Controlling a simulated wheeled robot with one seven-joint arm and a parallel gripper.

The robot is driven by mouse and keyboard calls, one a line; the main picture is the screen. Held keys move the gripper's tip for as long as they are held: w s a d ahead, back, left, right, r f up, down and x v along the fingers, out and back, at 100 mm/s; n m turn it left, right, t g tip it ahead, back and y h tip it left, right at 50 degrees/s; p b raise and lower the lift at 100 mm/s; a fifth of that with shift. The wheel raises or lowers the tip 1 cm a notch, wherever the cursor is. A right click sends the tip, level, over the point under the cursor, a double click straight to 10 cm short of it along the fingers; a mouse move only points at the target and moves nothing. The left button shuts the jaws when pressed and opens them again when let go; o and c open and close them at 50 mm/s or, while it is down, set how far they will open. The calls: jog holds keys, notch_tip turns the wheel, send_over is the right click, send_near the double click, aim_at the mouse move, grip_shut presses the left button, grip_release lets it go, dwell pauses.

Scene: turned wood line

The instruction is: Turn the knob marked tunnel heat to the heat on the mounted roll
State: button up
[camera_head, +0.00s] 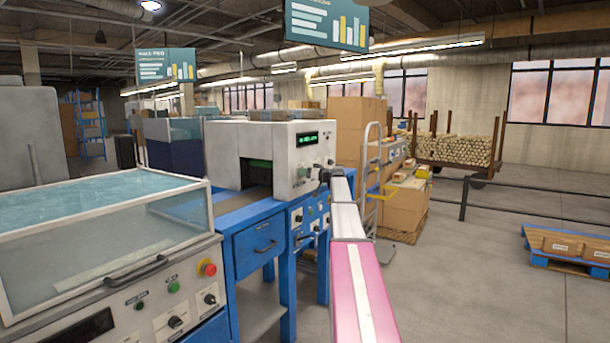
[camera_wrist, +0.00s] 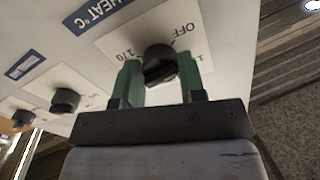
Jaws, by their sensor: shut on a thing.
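My gripper (camera_wrist: 160,74) has two green fingers, one on each side of a black knob (camera_wrist: 158,56), and is shut on it. The knob sits on a pale plate with the marks "OFF" and "170" partly readable. A dark label (camera_wrist: 96,14) above the plate reads "HEAT °C"; its start is cut off. I cannot tell exactly which mark the knob points to. In the head view my arm reaches the front of the white tunnel machine (camera_head: 230,137), which has a green-lit display (camera_head: 308,139). I cannot make out a mounted roll or its heat value.
More black knobs (camera_wrist: 65,99) sit beside the held one on the same panel. A blue bench (camera_head: 262,245) with a drawer carries the machine. A clear-lidded machine (camera_head: 110,250) with a red button stands at the left. Cartons (camera_head: 355,130) stand behind. The floor at the right is partly open.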

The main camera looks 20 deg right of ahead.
jog(key=shift+m, duration=15.8)
jog(key=o, duration=0.9)
jog(key=shift+s+d, duration=0.1)
jog(key=shift+s, duration=0.05)
